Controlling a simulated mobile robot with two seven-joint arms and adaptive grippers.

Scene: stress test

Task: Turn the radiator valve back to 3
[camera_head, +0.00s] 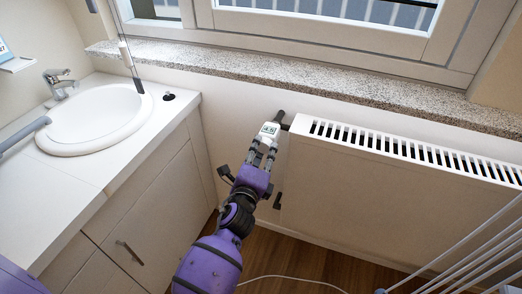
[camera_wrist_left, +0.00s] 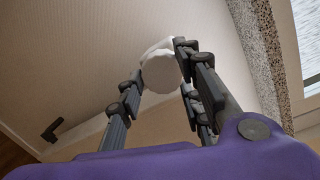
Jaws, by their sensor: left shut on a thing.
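The radiator valve (camera_head: 270,129) is a small white knob with a little display, at the upper left corner of the white radiator (camera_head: 380,190). The display's figures are too small to read surely. My left gripper (camera_head: 262,151) reaches up to the valve from below and is shut on it. In the left wrist view the round white end of the valve (camera_wrist_left: 161,74) sits between the fingers of my left gripper (camera_wrist_left: 158,62), one on each side. The fingers hide part of the valve's sides. My right gripper is not in view.
A granite sill (camera_head: 300,82) runs under the window above the radiator. A counter with a white sink (camera_head: 100,115) and cabinet is at left. A white wire rack (camera_head: 470,255) stands at the lower right. A white cable (camera_head: 290,279) lies on the wooden floor.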

